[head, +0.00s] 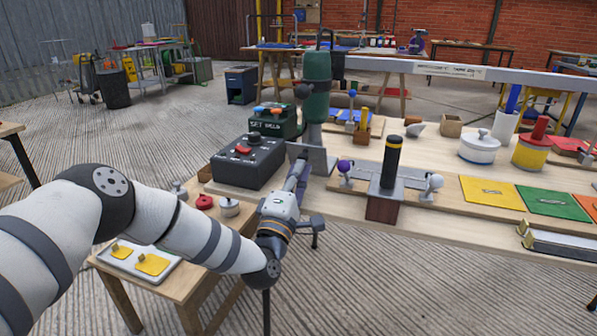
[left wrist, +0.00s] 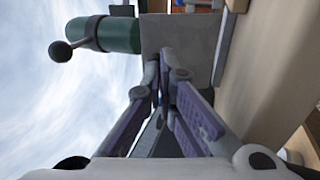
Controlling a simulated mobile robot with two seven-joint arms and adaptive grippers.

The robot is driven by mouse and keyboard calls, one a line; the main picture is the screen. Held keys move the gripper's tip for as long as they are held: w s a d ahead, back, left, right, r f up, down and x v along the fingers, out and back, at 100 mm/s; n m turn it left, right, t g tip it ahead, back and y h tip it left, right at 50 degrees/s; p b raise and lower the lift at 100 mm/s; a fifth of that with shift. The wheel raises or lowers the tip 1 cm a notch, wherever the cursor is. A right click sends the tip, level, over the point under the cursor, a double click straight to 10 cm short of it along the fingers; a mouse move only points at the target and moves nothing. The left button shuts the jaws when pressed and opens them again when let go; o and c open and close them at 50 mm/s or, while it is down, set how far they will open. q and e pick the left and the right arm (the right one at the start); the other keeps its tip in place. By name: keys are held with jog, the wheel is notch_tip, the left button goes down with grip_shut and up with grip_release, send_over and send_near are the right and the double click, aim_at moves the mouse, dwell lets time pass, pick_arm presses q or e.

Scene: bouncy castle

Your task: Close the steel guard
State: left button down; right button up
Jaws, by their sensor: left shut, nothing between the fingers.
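The steel guard, a flat grey plate (head: 318,158), stands at the foot of the green machine (head: 317,85) on the long wooden table. It also shows as a grey panel in the left wrist view (left wrist: 185,38). My left gripper (head: 301,165) is shut and empty, its fingertips at the plate. In the left wrist view the purple-sided fingers (left wrist: 161,70) meet in front of the panel; I cannot tell whether they touch it. The gripper hides part of the plate in the head view. My right gripper is not in view.
A dark control box with a red button (head: 245,160) sits just left of my gripper.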

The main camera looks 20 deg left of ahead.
aim_at(306, 148)
pick_arm(q)
jog(key=r+g+p, duration=0.1)
jog(key=w+r+g+p, duration=0.1)
jog(key=r+p, duration=0.2)
jog(key=shift+w+r+g+p, duration=0.15)
jog(key=shift+w+g+p, duration=0.1)
jog(key=shift+g+p, duration=0.15)
jog(key=shift+w+g, duration=0.2)
jog(key=shift+g, duration=0.2)
jog(key=shift+w+f, duration=0.2)
jog(key=shift+f, duration=0.15)
jog(key=shift+w+f, duration=0.2)
jog(key=shift+f, duration=0.05)
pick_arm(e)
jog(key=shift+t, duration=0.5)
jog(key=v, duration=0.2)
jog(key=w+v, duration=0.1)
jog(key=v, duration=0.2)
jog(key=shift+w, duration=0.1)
pick_arm(q)
jog(key=shift+s+r, duration=0.1)
jog(key=shift+d, duration=0.1)
